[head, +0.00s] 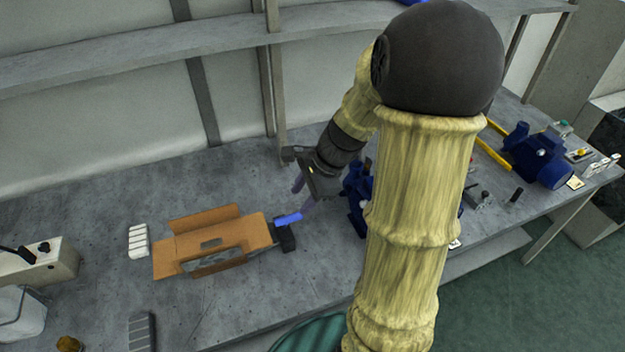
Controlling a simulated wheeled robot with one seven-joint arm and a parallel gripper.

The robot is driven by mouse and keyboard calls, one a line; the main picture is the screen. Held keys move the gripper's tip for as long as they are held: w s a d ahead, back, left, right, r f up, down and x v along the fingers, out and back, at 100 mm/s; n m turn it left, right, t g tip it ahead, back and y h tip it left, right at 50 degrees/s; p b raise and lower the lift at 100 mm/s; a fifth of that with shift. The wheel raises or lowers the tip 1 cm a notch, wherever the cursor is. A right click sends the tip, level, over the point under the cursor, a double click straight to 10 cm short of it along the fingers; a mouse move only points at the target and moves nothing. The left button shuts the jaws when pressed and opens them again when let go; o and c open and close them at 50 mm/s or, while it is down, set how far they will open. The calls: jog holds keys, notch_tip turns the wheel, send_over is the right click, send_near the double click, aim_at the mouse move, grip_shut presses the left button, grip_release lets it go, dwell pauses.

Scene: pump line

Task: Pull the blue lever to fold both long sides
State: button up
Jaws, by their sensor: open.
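The blue lever (288,218) sticks out from a small dark block (286,238) at the right end of the folding fixture. An orange-brown cardboard piece (235,236) lies on the fixture, with one long side (204,217) at the back and the other (219,264) at the front. Both long sides look raised or tilted; their exact angle is hard to tell. My gripper (302,196) is open just above and to the right of the lever. Its fingers point down toward the lever's right end; whether they touch it I cannot tell.
A dark blue pump (357,198) stands right of my gripper, partly hidden by my arm. Another blue pump (538,155) and yellow bars (490,150) are farther right. A white ribbed block (138,241) lies left of the cardboard. A shelf (130,67) runs above the grey bench (90,200).

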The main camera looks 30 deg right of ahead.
jog(key=v, duration=0.4)
jog(key=shift+d+r, duration=0.15)
jog(key=shift+r, duration=0.2)
jog(key=shift+s+f, duration=0.1)
jog(key=c, duration=0.6)
jog(key=s+a+f+n+h, duration=0.1)
jog(key=n, duration=0.1)
jog(key=s+a+f+n, duration=0.1)
jog(key=a+n, duration=0.1)
jog(key=n, duration=0.1)
jog(key=s+a+f+n+g+h, duration=0.1)
jog(key=n, duration=0.2)
jog(key=shift+s+a+h, duration=0.15)
jog(key=shift+s+h, duration=0.1)
jog(key=shift+h, duration=0.05)
grip_shut()
jog(key=s+a+n, duration=0.1)
jog(key=n, duration=0.2)
jog(key=s+a+f+n+h, duration=0.1)
jog(key=n, duration=0.3)
jog(key=s+a+n+t, duration=0.1)
jog(key=n, duration=0.2)
jog(key=shift+s+a+f+n+h, duration=0.15)
jog(key=shift+a+f+n+h, duration=0.15)
jog(key=shift+a+f+h, duration=0.1)
jog(key=shift+d, duration=0.1)
